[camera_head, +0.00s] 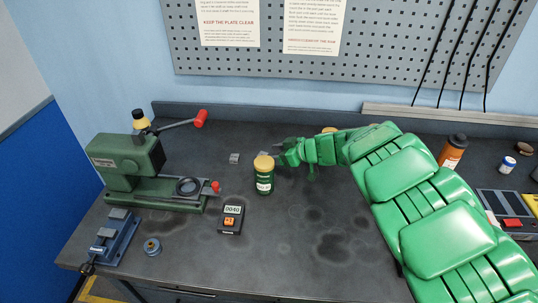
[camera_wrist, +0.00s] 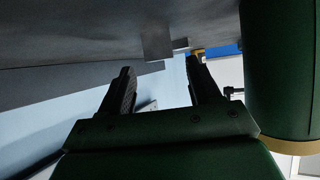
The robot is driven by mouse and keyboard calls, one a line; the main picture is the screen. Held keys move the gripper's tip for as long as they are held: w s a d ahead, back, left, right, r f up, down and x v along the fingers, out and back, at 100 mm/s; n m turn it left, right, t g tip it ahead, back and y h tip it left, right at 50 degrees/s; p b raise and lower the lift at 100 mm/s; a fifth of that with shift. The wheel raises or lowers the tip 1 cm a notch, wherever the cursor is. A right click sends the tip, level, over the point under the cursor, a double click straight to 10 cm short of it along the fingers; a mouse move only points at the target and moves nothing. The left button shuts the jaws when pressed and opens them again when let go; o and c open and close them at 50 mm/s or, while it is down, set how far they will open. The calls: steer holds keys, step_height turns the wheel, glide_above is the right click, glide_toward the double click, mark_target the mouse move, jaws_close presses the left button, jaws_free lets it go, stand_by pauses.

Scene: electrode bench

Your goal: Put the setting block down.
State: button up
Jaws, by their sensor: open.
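Two small grey metal blocks sit on the bench: one (camera_head: 234,158) stands clear at left of the jar, the other (camera_head: 262,153) shows partly behind the jar's yellow lid, close to my fingertips. I cannot tell which is the setting block. My gripper (camera_head: 278,144) is low over the bench behind the jar, its fingers pointing left. In the wrist view my gripper (camera_wrist: 160,74) has its two dark fingers apart with nothing between them. A grey block (camera_wrist: 157,43) rests on the bench surface just beyond the fingertips, apart from them.
A green jar (camera_head: 264,180) with a yellow lid stands right beside my gripper; it fills the right edge of the wrist view (camera_wrist: 277,70). A green press (camera_head: 130,160), a blue vise (camera_head: 113,238) and a meter (camera_head: 230,220) are at left. The front middle bench is clear.

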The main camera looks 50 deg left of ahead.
steer(key=v, duration=0.8)
steer(key=shift+d+r, duration=0.2)
steer(key=shift+w, duration=0.1)
